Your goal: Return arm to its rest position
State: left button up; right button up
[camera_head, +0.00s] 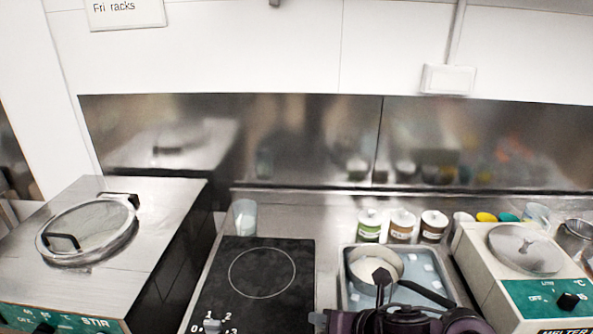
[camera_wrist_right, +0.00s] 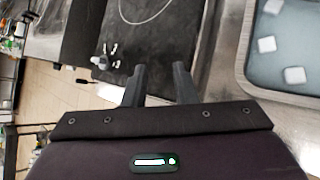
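My right gripper (camera_head: 324,320) is at the bottom edge of the head view, in front of the gap between the hob and the water tray. Only part of the right arm shows, dark purple, at the lower middle. My left gripper and arm are in neither view.
A black hob (camera_head: 262,300) lies left of my right gripper. A pan (camera_head: 359,257) with a black handle sits in a tray (camera_head: 345,292) just behind it. A melter (camera_head: 480,265) stands right, a stir machine (camera_head: 150,235) left. Jars (camera_head: 402,227) line the back.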

jog(key=s+d+f+m+g+h, duration=0.3)
jog(key=s+d+m, duration=0.45)
jog(key=m, duration=0.95)
jog(key=s+d+f+m+g+h, duration=0.1)
jog(key=s+d+f+m+h, duration=0.45)
jog(key=m, duration=1.15)
jog(key=s+f+g+y, duration=0.1)
jog(key=s+f, duration=0.1)
jog(key=f, duration=1.3)
jog(key=s+f+g+y, duration=0.1)
jog(key=s+f, duration=0.2)
jog(key=f, duration=1.1)
jog(key=s+d+f, duration=0.2)
jog(key=s+f, duration=0.7)
jog(key=s+d+f+b, duration=0.1)
jog(key=s+d+f, duration=0.1)
jog(key=s+f, duration=0.8)
jog(key=shift+s+f+g+b, duration=0.15)
jog(key=shift+f+g+b, duration=0.15)
jog(key=shift+g, duration=0.1)
